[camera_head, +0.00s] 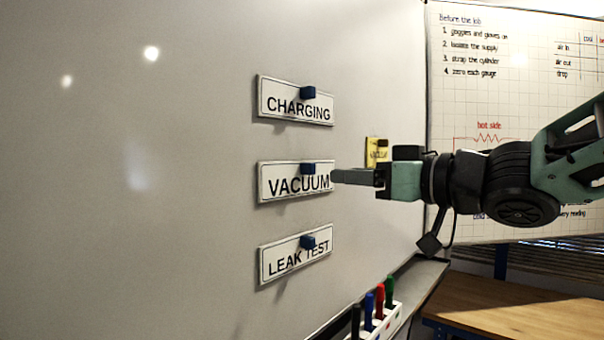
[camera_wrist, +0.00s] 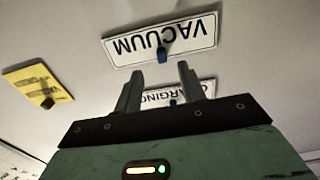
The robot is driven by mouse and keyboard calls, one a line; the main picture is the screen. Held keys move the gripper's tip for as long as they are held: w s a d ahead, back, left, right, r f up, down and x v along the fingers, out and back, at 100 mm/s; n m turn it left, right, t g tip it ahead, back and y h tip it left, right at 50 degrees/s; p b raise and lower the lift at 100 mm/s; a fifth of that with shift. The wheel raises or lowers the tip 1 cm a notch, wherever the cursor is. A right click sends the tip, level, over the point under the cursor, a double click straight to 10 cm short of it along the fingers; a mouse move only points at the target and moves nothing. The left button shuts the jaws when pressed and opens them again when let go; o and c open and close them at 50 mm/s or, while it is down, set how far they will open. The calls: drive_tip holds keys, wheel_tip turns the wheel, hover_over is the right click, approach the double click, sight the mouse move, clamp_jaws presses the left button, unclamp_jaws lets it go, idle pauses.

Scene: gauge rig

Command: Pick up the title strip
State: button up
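Three white title strips with dark edges hang on the whiteboard, one above another: CHARGING (camera_head: 294,101), VACUUM (camera_head: 290,186) and LEAK TEST (camera_head: 294,257). Each has a blue block (camera_head: 308,168) at its upper middle. My gripper (camera_head: 338,177) is level with the VACUUM strip, its fingertips at that strip's right end in the head view. In the wrist view, the VACUUM strip (camera_wrist: 190,37) appears upside down just beyond my open fingers (camera_wrist: 159,76), with nothing between them. The CHARGING strip (camera_wrist: 205,88) is partly hidden behind the fingers. Contact with the board cannot be told.
A yellow card (camera_head: 371,145) with dark writing is on the board behind my gripper; it also shows in the wrist view (camera_wrist: 25,87). A tray of markers (camera_head: 378,318) sits on the bottom ledge. A wooden table (camera_head: 520,305) stands right. The board's left is bare.

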sight(314, 170)
drive_tip(key=x, duration=0.2)
drive_tip(key=p+x, duration=0.2)
drive_tip(key=x, duration=0.1)
drive_tip(key=shift+a+r, duration=0.3)
drive_tip(key=shift+w+a, duration=0.35)
drive_tip(key=shift+w, duration=0.05)
clamp_jaws()
